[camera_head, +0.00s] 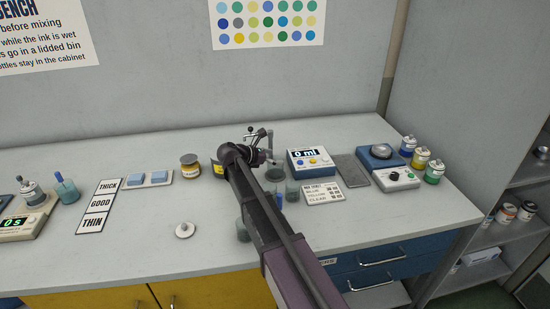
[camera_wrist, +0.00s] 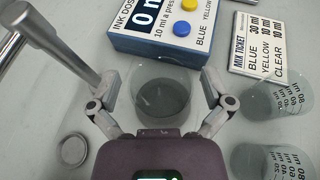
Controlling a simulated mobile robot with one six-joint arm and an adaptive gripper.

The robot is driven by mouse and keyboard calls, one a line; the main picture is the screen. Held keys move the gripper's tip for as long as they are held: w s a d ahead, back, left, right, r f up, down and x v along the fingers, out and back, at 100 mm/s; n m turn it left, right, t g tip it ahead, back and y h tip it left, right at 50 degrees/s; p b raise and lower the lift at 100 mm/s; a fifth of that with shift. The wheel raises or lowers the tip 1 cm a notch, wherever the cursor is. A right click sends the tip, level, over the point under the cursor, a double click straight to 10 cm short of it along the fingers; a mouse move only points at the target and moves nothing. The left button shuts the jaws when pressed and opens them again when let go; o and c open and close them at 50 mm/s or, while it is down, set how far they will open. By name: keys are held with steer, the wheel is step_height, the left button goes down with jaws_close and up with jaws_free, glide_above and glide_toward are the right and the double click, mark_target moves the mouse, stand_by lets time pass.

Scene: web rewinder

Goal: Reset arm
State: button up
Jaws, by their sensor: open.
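My gripper (camera_wrist: 160,88) is open, with one finger on each side of a clear beaker (camera_wrist: 163,92) in the wrist view. The beaker holds something grey and stands upright; I cannot tell whether either finger touches it. In the head view my gripper is mostly hidden behind my arm near the metal tap, and the beaker (camera_head: 275,174) stands just right of it. My arm reaches over the bench (camera_head: 140,262) from the lower right.
The ink dosing box (camera_head: 311,162) reads 0 ml behind the beaker. A metal spout (camera_wrist: 62,45) is close left of my gripper. The mix ticket (camera_head: 322,192) and small measuring cups (camera_wrist: 277,97) are at right. The bench front left is mostly clear around a small lid (camera_head: 184,230).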

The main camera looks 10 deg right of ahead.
step_height(320, 180, up, 6)
steer(key=p, duration=0.5)
steer(key=shift+p, duration=0.3)
stand_by(0.4)
